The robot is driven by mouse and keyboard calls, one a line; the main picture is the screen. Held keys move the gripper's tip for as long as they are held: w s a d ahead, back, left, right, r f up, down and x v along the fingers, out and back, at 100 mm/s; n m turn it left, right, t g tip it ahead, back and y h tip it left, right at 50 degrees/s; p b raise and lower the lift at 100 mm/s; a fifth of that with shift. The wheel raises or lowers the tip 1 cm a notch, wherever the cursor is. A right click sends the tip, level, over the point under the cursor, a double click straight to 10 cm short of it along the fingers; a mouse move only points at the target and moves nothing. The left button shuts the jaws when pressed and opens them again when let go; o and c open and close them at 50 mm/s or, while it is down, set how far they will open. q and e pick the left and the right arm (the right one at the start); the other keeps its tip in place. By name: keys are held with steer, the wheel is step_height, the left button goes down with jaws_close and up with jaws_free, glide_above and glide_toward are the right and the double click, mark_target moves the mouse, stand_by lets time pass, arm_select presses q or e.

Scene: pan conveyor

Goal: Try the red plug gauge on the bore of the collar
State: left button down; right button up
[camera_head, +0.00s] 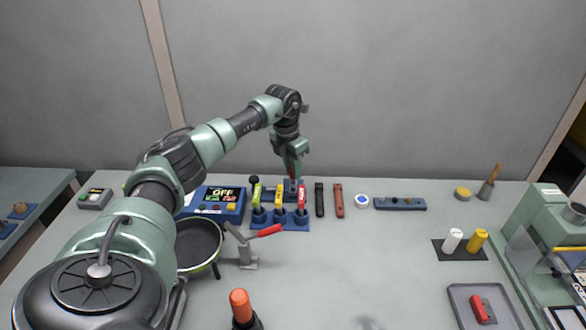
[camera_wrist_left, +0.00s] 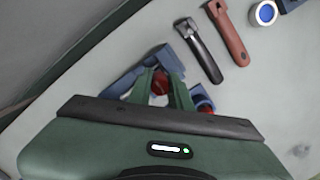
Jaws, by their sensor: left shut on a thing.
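My left gripper (camera_head: 294,172) points down over a blue block (camera_head: 283,184) behind the gauge rack and is shut on a red thing, likely the red plug gauge. In the left wrist view the red thing (camera_wrist_left: 160,84) shows between the fingers, above the blue block (camera_wrist_left: 124,82). The collar cannot be clearly told apart below the fingers. Whether the held thing is in the bore is hidden. A red-handled gauge (camera_head: 302,197) stands in the blue rack (camera_head: 290,224), beside a yellow (camera_head: 279,196) and a yellow-green one (camera_head: 256,194). My right gripper is not in view.
Black (camera_head: 319,199) and red-brown (camera_head: 338,200) tools lie right of the rack. A blue control box (camera_head: 213,208) reads OFF. The table's middle right is clear.

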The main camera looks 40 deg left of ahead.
arm_select(q)
steer(key=shift+f, duration=0.2)
steer(key=shift+f, duration=0.15)
steer(key=shift+f+b, duration=0.35)
steer(key=shift+f+b, duration=0.45)
steer(key=shift+f, duration=0.4)
stand_by(0.7)
steer(key=shift+r, duration=0.15)
stand_by(0.7)
steer(key=shift+r+p, duration=2.9)
steer(key=shift+r, duration=0.55)
